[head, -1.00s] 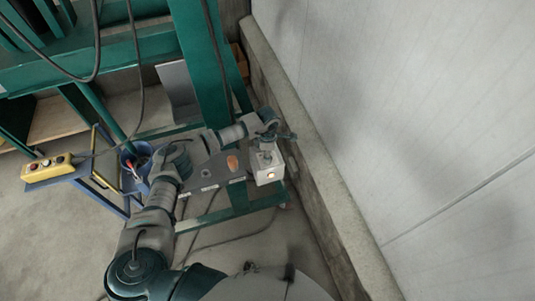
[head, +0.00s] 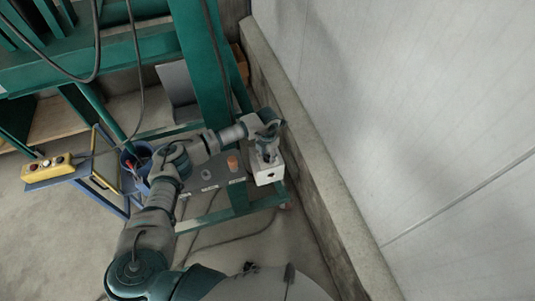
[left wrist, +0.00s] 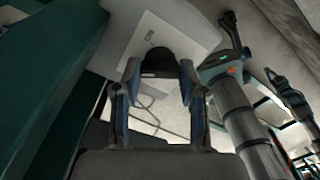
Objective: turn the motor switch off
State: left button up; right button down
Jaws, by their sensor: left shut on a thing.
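The motor switch is a pale box (head: 266,174) at the right end of a grey panel in the head view; a small dark spot shows on its front. In the left wrist view the box (left wrist: 135,38) has a black rounded knob (left wrist: 160,62) standing out from it. My left gripper (head: 267,148) is over the top of the box, and its fingers (left wrist: 158,76) are shut on the knob from both sides. The fingers hide most of the knob in the head view.
The grey panel beside the box carries an orange button (head: 233,162) and a grey knob (head: 206,174). A concrete kerb (head: 317,178) and white wall (head: 410,110) stand close on the right. A yellow control box (head: 47,165) and blue bucket (head: 128,160) are left.

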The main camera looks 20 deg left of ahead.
aim_at(268, 155)
pick_arm(q)
jog(key=shift+w+r+n, duration=0.15)
jog(key=shift+n, duration=0.45)
jog(key=o, duration=1.1)
jog(key=shift+o, duration=0.2)
notch_tip(268, 155, up, 12)
jog(key=shift+f, duration=0.2)
